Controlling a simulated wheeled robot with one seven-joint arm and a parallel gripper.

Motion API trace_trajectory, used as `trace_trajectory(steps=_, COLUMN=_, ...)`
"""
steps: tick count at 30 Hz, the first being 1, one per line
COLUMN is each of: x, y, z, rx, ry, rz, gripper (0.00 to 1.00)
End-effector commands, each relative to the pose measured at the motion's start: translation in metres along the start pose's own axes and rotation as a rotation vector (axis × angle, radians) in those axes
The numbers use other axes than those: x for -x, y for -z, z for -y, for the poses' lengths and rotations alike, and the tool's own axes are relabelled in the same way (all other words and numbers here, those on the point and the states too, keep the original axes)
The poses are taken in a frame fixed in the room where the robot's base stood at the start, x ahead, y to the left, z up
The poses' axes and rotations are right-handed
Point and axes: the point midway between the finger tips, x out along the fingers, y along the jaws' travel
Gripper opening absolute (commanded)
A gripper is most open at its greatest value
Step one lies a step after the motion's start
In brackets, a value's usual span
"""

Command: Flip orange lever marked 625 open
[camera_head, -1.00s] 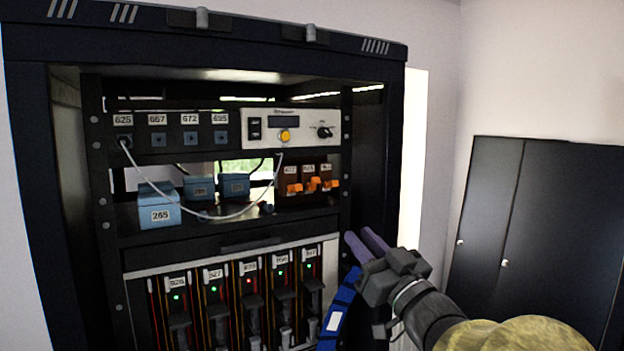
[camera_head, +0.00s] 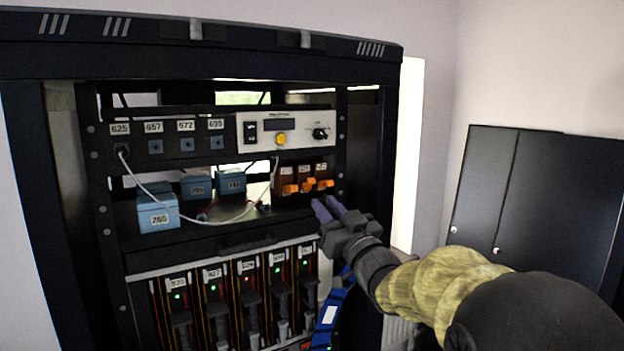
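Three orange levers (camera_head: 306,186) sit in a row on brown blocks on the rack's middle shelf, at its right end. Each has a small white label above it, too small to read for certain, so I cannot tell which is 625. A clear 625 label (camera_head: 120,129) is on a socket at the upper left, with a white cable plugged in below it. My gripper (camera_head: 328,208) is just below and right of the levers, in front of the rack's right side. Its two purple fingers point up and left with a small gap between them, and nothing shows between them.
A white control panel (camera_head: 286,129) with a yellow button is above the levers. A blue box marked 265 (camera_head: 158,213) and two smaller blue boxes stand left. The white cable (camera_head: 215,222) hangs across the shelf. Slotted modules with lights fill the lower rack. A dark cabinet (camera_head: 540,210) is right.

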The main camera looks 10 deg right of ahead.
Motion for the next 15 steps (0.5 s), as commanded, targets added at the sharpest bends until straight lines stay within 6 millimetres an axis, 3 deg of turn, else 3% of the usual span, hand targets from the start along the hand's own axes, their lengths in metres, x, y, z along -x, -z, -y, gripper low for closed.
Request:
trace_trajectory(steps=9, x=-0.054, y=0.003, z=-0.001, rx=-0.001, ry=-0.001, rz=0.001, gripper=0.23)
trace_trajectory(steps=15, x=-0.066, y=0.001, z=-0.002, rx=0.0, ry=-0.003, rz=0.0, gripper=0.23)
